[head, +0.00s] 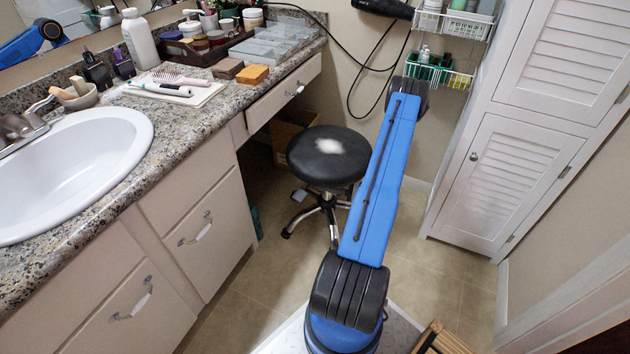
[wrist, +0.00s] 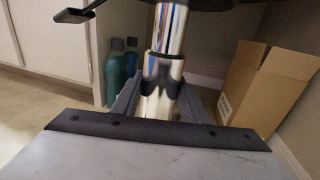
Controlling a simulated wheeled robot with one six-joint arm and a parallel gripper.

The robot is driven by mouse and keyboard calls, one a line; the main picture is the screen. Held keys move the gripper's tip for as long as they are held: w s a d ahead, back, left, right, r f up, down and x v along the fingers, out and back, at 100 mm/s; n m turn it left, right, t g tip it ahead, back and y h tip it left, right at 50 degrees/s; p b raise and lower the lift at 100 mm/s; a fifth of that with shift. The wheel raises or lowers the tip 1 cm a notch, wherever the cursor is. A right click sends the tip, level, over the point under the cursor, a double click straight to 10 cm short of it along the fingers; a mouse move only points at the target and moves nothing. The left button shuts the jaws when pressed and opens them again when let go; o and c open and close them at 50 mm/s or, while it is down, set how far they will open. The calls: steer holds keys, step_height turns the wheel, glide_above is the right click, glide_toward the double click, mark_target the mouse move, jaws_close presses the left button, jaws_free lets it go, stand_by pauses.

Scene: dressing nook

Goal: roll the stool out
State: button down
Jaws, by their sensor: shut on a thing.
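The stool (head: 328,157) has a round black seat with a pale worn patch, a chrome post and a base with dark feet. It stands upright on the floor at the open knee space under the counter. In the wrist view its chrome post (wrist: 169,35) rises through the middle, with a lever at upper left. My gripper (wrist: 161,95) is shut on this post, below the seat, with one finger on each side. In the head view my blue arm hides the gripper and part of the stool's right side.
A cardboard box (wrist: 265,85) stands behind the stool to the right, by the wall. Teal bottles (wrist: 118,72) stand by the cabinet (head: 190,220) on the left. A white louvred cupboard (head: 510,180) bounds the right.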

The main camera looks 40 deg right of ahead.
steer(key=shift+v, duration=0.8)
steer(key=shift+s+a, duration=0.1)
steer(key=shift+a, duration=0.05)
steer(key=c, duration=1.1)
jaws_free()
steer(key=shift+s, duration=0.1)
steer(key=v, duration=1.1)
steer(key=shift+s+d, duration=0.25)
steer(key=shift+s, duration=0.1)
